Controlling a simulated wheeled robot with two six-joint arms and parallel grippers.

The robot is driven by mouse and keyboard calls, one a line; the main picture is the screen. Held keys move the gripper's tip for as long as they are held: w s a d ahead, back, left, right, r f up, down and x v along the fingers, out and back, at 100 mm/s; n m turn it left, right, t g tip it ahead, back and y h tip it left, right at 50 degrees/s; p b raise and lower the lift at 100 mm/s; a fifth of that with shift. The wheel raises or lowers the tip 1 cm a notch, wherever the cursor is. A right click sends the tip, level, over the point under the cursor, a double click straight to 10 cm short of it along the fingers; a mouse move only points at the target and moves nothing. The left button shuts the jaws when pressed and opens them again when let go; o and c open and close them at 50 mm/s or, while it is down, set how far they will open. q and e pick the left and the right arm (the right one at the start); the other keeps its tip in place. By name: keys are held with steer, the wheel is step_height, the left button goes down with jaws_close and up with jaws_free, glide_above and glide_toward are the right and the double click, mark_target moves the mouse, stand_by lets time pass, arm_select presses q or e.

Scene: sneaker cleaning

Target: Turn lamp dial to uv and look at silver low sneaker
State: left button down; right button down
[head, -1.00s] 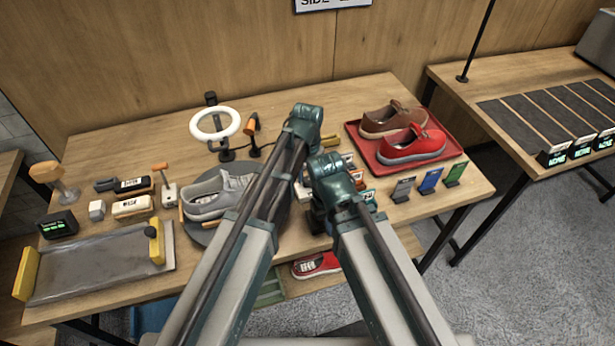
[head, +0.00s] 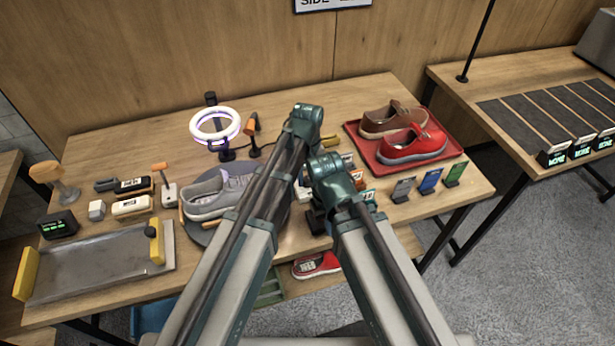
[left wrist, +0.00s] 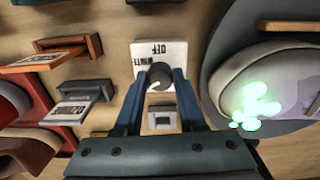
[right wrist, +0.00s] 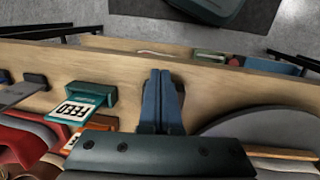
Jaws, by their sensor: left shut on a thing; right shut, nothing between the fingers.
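The ring lamp (head: 216,141) stands at the back of the table and glows violet-white. The silver low sneaker (head: 208,200) sits on a round dark turntable (head: 203,232) below it, partly hidden by my left arm. In the left wrist view the sneaker (left wrist: 285,72) shows bright green glowing spots. The dial plate (left wrist: 147,50) reads OFF and WHITE; a UV mark is not visible. My left gripper (left wrist: 160,78) is shut on the dark dial knob (left wrist: 158,72). My right gripper (right wrist: 161,80) is shut and empty, above the table near its front edge.
A red tray (head: 364,151) with brown and red shoes stands at the right. Small cards in holders (head: 430,181) line the front right. Brushes and blocks (head: 132,206) lie left, behind a metal tray (head: 95,268). My arms cross the middle.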

mark_target(307, 179)
stand_by(0.5)
arm_select(q)
steer(key=c, duration=0.5)
jaws_free()
arm_select(e)
steer(key=shift+r, duration=0.1)
arm_select(q)
step_height(307, 179, up, 14)
steer(key=p, duration=1.3)
steer(key=shift+p, duration=0.4)
arm_select(e)
step_height(307, 179, up, 14)
steer(key=shift+f, duration=0.2)
arm_select(q)
steer(key=shift+f, duration=0.15)
steer(key=shift+a, duration=0.1)
